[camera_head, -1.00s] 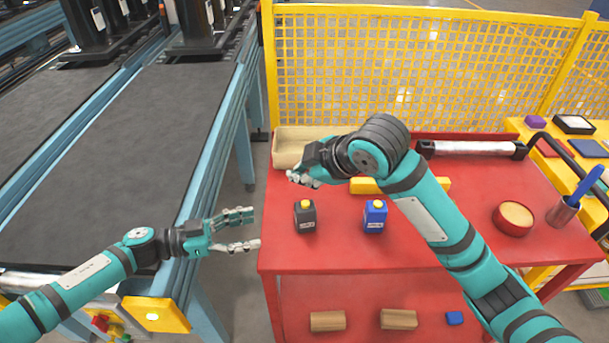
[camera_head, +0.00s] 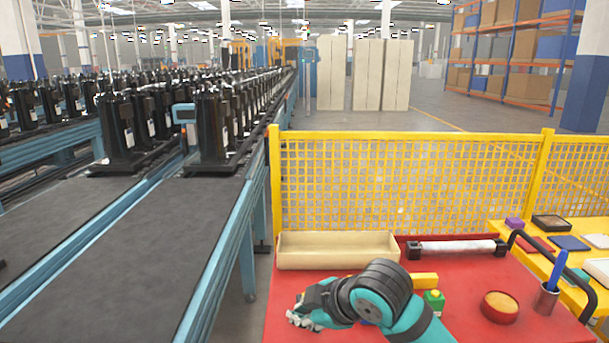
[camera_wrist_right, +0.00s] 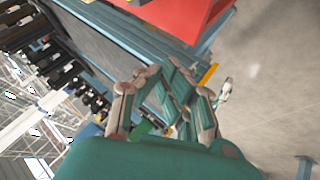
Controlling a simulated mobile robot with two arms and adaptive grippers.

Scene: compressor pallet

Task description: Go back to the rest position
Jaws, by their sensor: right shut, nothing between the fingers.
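My right gripper (camera_head: 303,318) is over the left part of the red table (camera_head: 288,290) in the head view, its fingers pointing left. In the right wrist view its fingers (camera_wrist_right: 165,100) are together with nothing between them. My left gripper does not show in the head view. My right forearm and wrist hide part of the tabletop, including most of a blue object below them.
On the table are a beige bin (camera_head: 340,258), a white roller (camera_head: 456,247), a green-topped bottle (camera_head: 434,301) and a round red container (camera_head: 500,307). A yellow mesh fence (camera_head: 400,190) stands behind. Conveyors with black compressors (camera_head: 210,130) run along the left.

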